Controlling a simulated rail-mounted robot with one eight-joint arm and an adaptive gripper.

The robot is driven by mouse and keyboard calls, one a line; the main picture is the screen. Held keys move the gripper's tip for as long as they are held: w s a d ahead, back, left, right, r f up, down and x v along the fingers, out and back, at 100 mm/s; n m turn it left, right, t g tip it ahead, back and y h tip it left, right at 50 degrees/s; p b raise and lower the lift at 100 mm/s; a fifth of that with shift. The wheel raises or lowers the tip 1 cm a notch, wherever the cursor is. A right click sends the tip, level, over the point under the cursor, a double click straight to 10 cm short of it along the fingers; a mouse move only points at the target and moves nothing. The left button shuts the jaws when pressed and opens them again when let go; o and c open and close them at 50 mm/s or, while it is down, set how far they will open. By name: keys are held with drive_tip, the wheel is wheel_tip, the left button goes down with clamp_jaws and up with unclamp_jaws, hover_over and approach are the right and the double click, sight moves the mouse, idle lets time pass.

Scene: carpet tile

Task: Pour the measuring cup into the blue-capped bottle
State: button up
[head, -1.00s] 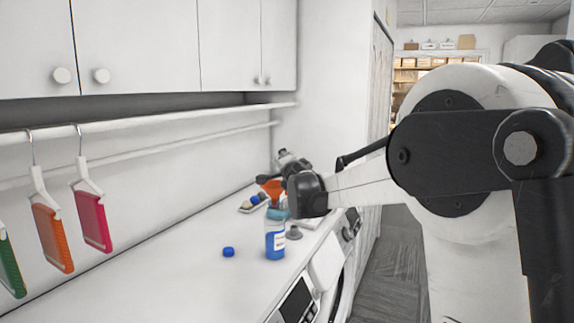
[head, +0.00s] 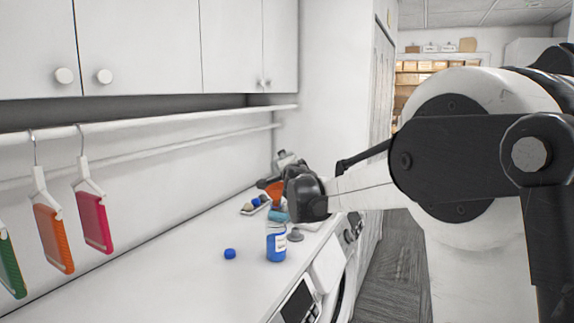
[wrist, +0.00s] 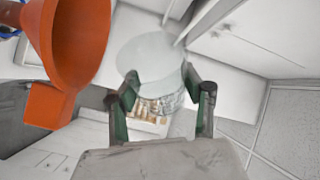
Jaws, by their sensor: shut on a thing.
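My gripper (wrist: 160,88) is shut on the measuring cup (wrist: 148,55), a clear, whitish round vessel between the green-padded fingers in the wrist view. In the head view my wrist hides most of the gripper and I cannot make out the cup's level clearly. The bottle (head: 276,245), with blue contents and a white label, stands on the counter in front of the gripper. A blue cap (head: 229,254) lies on the counter left of it. An orange funnel (head: 273,188) is beside the gripper; it also looms at the left of the wrist view (wrist: 68,45).
A tray (head: 246,209) with small items lies farther back on the white counter (head: 170,275). A grey round piece (head: 295,236) is right of the bottle. Colored hanging pieces (head: 94,220) hang from a rail at left. Cabinets are above. The front-left counter is clear.

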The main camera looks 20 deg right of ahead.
drive_tip(key=shift+s+a+r+n+t+b, duration=0.2)
drive_tip(key=shift+a+n+t+b, duration=0.15)
drive_tip(key=shift+n+b, duration=0.35)
drive_tip(key=shift+s+a+r+n+t+b, duration=0.15)
drive_tip(key=shift+a+n+t+b, duration=0.2)
drive_tip(key=shift+n, duration=0.45)
idle(1.8)
drive_tip(key=shift+w+d, duration=0.15)
idle(1.9)
drive_tip(key=shift+w+d+f+m+g, duration=0.15)
drive_tip(key=shift+d+m+g, duration=0.2)
drive_tip(key=shift+m, duration=0.45)
drive_tip(key=shift+f+m+g, duration=0.1)
drive_tip(key=shift+m+g, duration=0.15)
drive_tip(key=shift+m, duration=0.05)
